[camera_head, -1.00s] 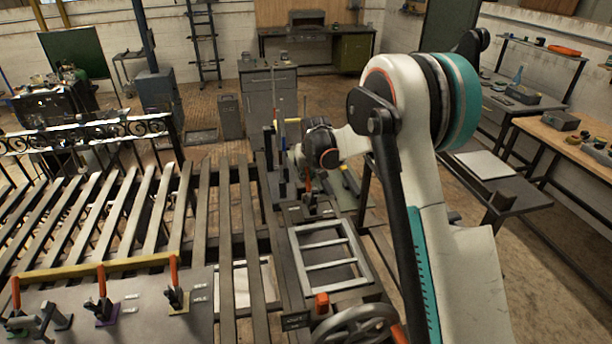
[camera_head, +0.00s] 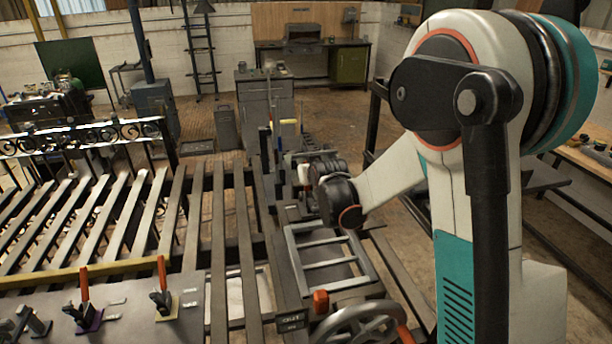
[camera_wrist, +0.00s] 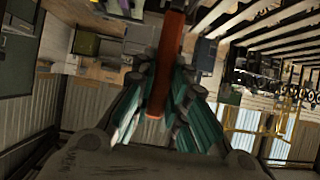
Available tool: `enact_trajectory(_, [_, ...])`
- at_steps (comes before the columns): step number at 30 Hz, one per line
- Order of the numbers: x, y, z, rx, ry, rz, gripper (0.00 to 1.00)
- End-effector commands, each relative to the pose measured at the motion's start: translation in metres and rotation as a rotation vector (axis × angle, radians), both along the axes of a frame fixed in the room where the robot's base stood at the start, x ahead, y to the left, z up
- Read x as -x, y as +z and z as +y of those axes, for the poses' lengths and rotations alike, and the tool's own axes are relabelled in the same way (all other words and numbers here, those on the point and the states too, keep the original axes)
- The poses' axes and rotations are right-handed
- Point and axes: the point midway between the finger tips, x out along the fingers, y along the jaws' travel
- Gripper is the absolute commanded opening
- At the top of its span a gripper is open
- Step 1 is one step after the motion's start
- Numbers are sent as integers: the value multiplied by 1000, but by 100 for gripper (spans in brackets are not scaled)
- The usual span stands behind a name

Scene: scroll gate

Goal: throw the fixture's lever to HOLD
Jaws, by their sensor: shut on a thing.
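In the wrist view, my gripper (camera_wrist: 165,85) has its two teal-padded fingers on either side of a red-orange lever handle (camera_wrist: 172,48) and is shut on it. The handle runs from the top edge down between the fingers; its base is out of that view. In the head view my wrist reaches over the far end of the bench, and the fingers and held lever are mostly hidden behind it. The lever's setting and any HOLD mark there cannot be read.
Other red-handled levers stand upright on a grey plate at the front left, one on a purple base (camera_head: 83,285) and one on a yellowish base (camera_head: 161,275). A grey frame (camera_head: 325,262) and a handwheel (camera_head: 360,325) lie below my wrist. Slatted rails (camera_head: 150,215) fill the left.

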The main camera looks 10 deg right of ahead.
Motion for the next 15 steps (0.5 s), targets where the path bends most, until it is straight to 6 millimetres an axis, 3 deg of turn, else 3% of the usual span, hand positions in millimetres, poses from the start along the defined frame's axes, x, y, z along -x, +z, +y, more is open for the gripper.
enact_trajectory(13, [1, 0, 0, 0, 0, -9, 0])
enact_trajectory(14, [1, 0, 0, 0, 0, -9, 18])
enact_trajectory(15, [1, 0, 0, 0, 0, -9, 27])
